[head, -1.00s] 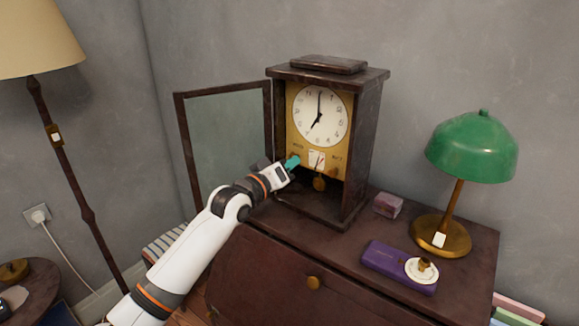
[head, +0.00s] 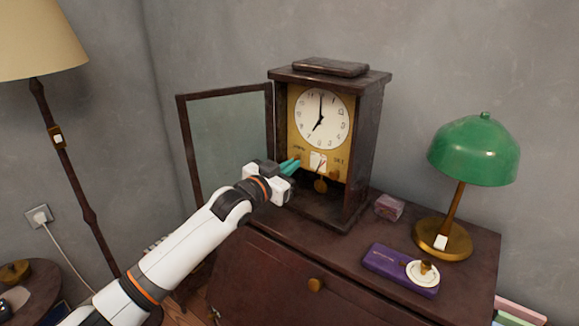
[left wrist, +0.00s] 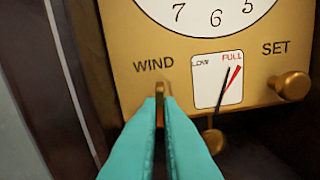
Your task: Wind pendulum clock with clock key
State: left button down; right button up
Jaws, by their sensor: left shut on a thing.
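The pendulum clock (head: 320,72) stands on the cabinet, its glass door (head: 228,125) swung open to the left. The white dial (head: 321,119) reads about seven. In the left wrist view, the gold front plate (left wrist: 120,50) has WIND, a LOW–FULL gauge (left wrist: 219,80) and a SET knob (left wrist: 293,86). The gauge's black and red hands point near FULL. My left gripper (left wrist: 163,100) has teal fingers shut on a thin brass piece, seemingly the clock key (left wrist: 159,104), just below WIND. Whether it sits in the winding hole is hidden. My right gripper is out of view.
A green lamp (head: 474,150), a purple box (head: 385,262) with a white-and-brass round piece (head: 422,272), and a small pinkish box (head: 389,207) are right of the clock on the cabinet (head: 470,240). A floor lamp (head: 45,110) stands at left.

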pick_arm(q)
jog(key=shift+r+m, duration=0.1)
jog(key=shift+m, duration=0.3)
jog(key=c, duration=1.6)
grip_release()
jog(key=shift+w, duration=0.1)
jog(key=b+v, duration=0.2)
jog(key=v, duration=1)
